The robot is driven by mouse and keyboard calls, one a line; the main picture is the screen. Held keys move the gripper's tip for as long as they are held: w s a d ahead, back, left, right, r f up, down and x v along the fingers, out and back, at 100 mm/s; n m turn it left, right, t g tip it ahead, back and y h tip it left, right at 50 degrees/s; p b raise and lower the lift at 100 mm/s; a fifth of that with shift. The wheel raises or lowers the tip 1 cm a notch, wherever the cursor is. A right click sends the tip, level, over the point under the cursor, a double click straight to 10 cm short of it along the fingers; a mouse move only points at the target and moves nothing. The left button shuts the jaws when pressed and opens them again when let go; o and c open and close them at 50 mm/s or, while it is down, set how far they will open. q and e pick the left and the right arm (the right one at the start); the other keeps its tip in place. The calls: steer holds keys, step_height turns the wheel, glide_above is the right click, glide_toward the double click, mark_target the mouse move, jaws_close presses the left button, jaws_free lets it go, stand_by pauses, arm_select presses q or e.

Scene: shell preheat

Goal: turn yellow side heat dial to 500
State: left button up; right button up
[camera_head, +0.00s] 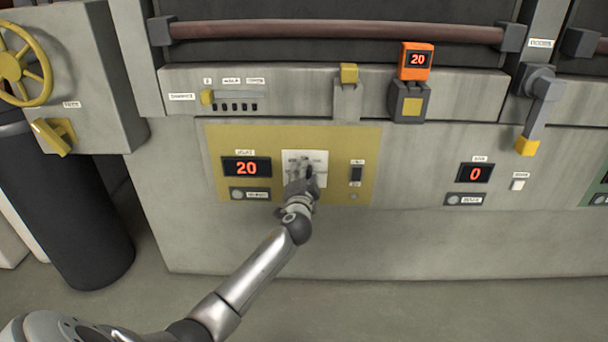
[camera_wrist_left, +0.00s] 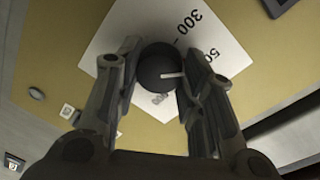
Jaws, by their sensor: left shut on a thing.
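The yellow panel (camera_head: 340,188) carries a white dial plate (camera_head: 318,158), also in the left wrist view (camera_wrist_left: 117,45). A round black heat dial (camera_wrist_left: 155,62) with a white pointer line sits on it. The pointer points right in the wrist view, toward the right finger. Printed marks "300" and a partly hidden "50..." show beside the dial. My left gripper (camera_head: 301,170) is at the plate, its two fingers shut on the dial from both sides in the wrist view (camera_wrist_left: 160,70). A display (camera_head: 246,167) left of the plate reads 20. My right gripper is out of view.
A black rocker switch (camera_head: 356,174) is right of the plate. An orange box (camera_head: 417,60) reading 20 is above. Another display (camera_head: 475,173) reads 0. A yellow handwheel (camera_head: 22,66) and dark cylinder (camera_head: 72,215) stand left. Floor before the panel is clear.

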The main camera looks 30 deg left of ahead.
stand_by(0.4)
arm_select(q)
steer(key=o, duration=1)
steer(key=v, duration=1.2)
